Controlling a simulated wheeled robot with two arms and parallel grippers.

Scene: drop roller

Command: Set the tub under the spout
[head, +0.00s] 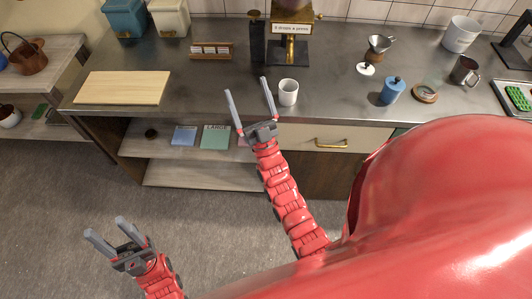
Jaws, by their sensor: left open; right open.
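A small white cup-like tub (288,94) stands upright on the steel counter, in front of the dispenser and slightly left of its middle. The dispenser (290,47) has a dark and brass body with a small text plate; its spout is hard to make out. My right gripper (246,87) is open and empty, over the counter's front edge, just left of the tub and apart from it. My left gripper (104,226) is open and empty, low at the left over the grey floor.
A wooden board (123,88) and a card holder (211,51) lie left on the counter (220,85). A blue jar (392,91), a metal pitcher (464,71) and a larger white bucket (461,34) stand to the right. The counter around the tub is clear.

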